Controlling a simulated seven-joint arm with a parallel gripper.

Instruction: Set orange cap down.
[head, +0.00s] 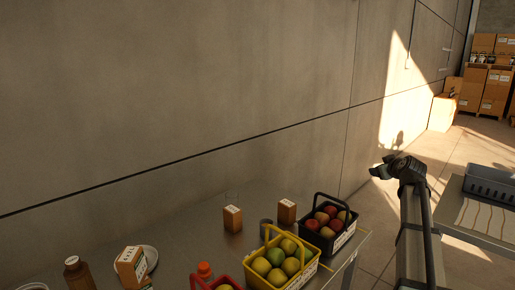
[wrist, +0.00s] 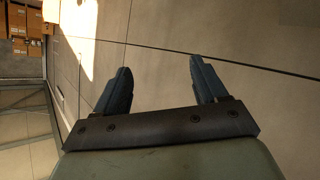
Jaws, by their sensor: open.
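An orange cap (head: 204,268) shows at the bottom of the head view, above the table top, between the yellow basket and the white plate. It seems to sit on a bottle, but what is under it is mostly cut off by the red basket and the frame edge. My gripper (head: 377,171) is raised to the right of the table, well apart from the cap. In the wrist view my gripper (wrist: 160,75) has its two dark fingers spread, with nothing between them, facing the wall. The cap is not in the wrist view.
A concrete wall (head: 180,90) stands behind. A grey crate (head: 490,187) is at right.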

